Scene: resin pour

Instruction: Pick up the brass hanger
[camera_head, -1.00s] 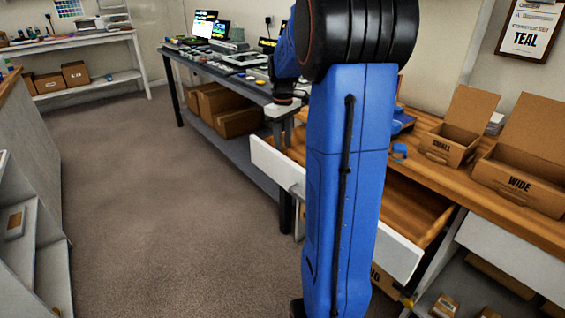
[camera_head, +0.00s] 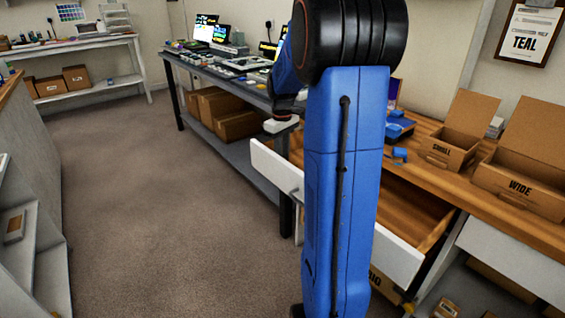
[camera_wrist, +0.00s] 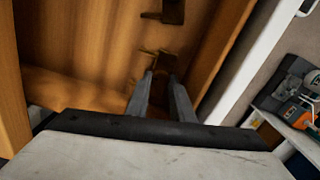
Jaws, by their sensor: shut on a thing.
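The brass hanger (camera_wrist: 159,58) shows in the wrist view as a small dark brown-gold piece at my fingertips, inside the open wooden drawer. My gripper (camera_wrist: 163,78) is shut on it, pointing down into the drawer; the fingers partly cover the hanger. A second dark brass-coloured piece (camera_wrist: 172,12) lies farther up in the drawer, apart from my fingers. In the head view the pale gripper body (camera_head: 280,125) shows above the drawer's left end, while the fingertips and the hanger are hidden.
The drawer's white front (camera_head: 392,250) stands out from the wooden bench, its walls close around my gripper. Open cartons marked SMALL (camera_head: 448,152) and WIDE (camera_head: 515,186) stand on the bench top. A grey bench (camera_head: 238,150) with electronics is beyond. The carpet at left is clear.

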